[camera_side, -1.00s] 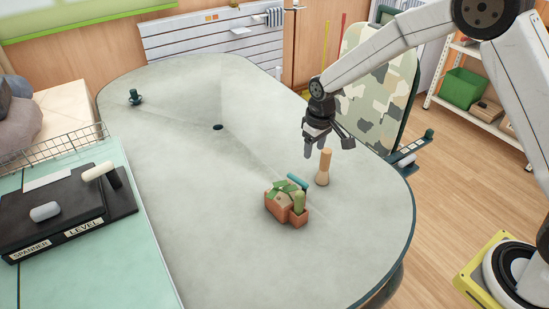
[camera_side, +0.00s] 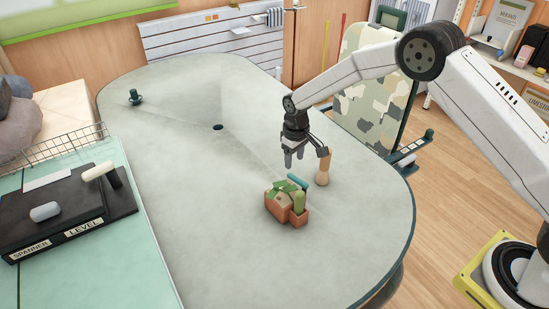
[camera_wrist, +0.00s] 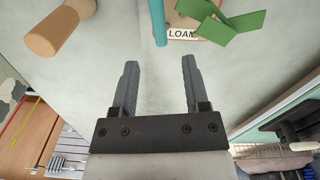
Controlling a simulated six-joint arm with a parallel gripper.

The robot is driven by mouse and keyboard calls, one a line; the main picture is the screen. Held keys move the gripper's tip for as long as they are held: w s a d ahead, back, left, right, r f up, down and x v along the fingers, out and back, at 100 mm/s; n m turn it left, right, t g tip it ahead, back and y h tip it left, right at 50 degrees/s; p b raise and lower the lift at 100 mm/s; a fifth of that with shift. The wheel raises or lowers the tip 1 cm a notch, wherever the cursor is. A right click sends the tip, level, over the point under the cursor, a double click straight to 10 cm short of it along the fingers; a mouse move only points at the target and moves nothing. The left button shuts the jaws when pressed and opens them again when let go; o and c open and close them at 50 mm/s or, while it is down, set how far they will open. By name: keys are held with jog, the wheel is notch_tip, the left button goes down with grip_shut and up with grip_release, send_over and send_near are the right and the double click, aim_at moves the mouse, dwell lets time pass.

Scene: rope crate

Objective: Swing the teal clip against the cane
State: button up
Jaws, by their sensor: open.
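A teal rod-like piece (camera_side: 298,181), which may be the teal clip, lies tilted at the back of a small terracotta crate (camera_side: 276,209). It also shows in the wrist view (camera_wrist: 158,22), beyond and between my fingers. My gripper (camera_side: 301,159) is open and empty above the table, just behind the crate. In the wrist view its spread fingers (camera_wrist: 159,66) touch nothing. A tan wooden peg (camera_side: 323,168) stands upright behind and right of the crate, and shows at the upper left in the wrist view (camera_wrist: 60,28). I cannot tell which thing is the cane.
Green pieces (camera_wrist: 228,22) and a "LOAM" label (camera_wrist: 182,34) lie close to the teal piece. The grey table (camera_side: 190,180) is mostly clear, with a dark hole (camera_side: 218,127) and a small dark knob (camera_side: 135,97) far off. A black tray (camera_side: 70,212) stands left.

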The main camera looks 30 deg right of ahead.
aim_at(293, 176)
jog(key=shift+f, duration=3.2)
grip_shut()
